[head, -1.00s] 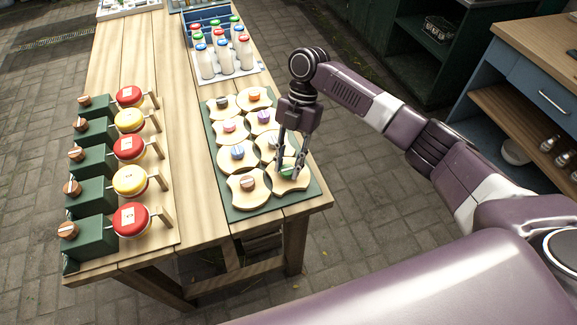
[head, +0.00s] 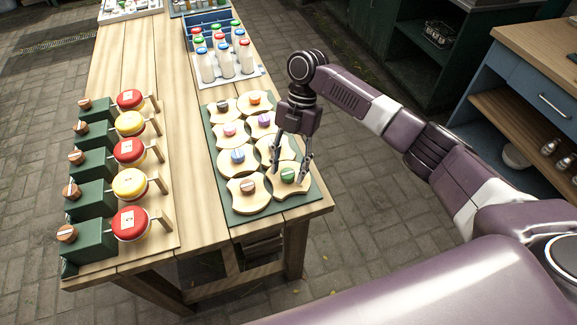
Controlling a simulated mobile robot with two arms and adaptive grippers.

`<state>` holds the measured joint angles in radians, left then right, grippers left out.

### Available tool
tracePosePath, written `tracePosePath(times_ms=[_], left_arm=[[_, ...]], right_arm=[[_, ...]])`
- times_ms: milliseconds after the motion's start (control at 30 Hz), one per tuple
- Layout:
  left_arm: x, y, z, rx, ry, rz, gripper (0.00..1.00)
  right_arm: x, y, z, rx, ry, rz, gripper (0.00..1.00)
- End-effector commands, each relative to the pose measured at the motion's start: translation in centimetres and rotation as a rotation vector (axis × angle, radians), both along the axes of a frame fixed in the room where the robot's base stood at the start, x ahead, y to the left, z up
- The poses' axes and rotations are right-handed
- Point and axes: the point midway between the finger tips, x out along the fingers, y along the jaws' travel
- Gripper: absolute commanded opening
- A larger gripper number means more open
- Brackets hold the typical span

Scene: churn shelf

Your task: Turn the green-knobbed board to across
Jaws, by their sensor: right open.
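The green-knobbed board (head: 291,189) is a pale wooden piece with curved-in sides, at the front right corner of the dark green mat (head: 236,217). Its green knob (head: 288,174) shows on top. My right gripper (head: 289,171) points down over this board. It is open and empty, one finger to the left of the knob and one to the right. I cannot tell whether the fingertips touch the board. My left gripper is not in view.
Several like boards with other knobs stand close by, such as the brown-knobbed board (head: 248,201) to the left. Red and yellow round-topped things (head: 131,186) line the table's left side. Capped bottles (head: 226,62) stand behind. Bare tabletop (head: 184,130) runs between.

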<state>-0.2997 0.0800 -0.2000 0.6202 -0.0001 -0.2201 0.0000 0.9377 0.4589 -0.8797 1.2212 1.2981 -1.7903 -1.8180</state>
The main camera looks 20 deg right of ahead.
Motion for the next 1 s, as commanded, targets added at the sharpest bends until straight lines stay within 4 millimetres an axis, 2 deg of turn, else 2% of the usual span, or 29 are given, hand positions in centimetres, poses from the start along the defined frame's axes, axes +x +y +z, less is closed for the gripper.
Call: tracePosePath(times_ms=[133,233,500,700,1000], left_arm=[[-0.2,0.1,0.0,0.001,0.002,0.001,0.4],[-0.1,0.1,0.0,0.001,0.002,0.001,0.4],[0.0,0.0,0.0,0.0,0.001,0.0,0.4],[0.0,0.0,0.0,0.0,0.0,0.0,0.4],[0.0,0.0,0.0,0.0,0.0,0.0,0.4]], right_arm=[[0.1,-0.1,0.4,0.0,0.0,-0.001,0.44],[0.5,-0.4,1.5,0.0,-0.002,-0.002,0.44],[2.2,-1.8,6.8,0.001,-0.004,-0.002,0.44],[3.1,-2.7,9.9,0.001,-0.002,0.0,0.44],[3.4,-3.1,11.1,0.0,0.0,0.0,0.44]])
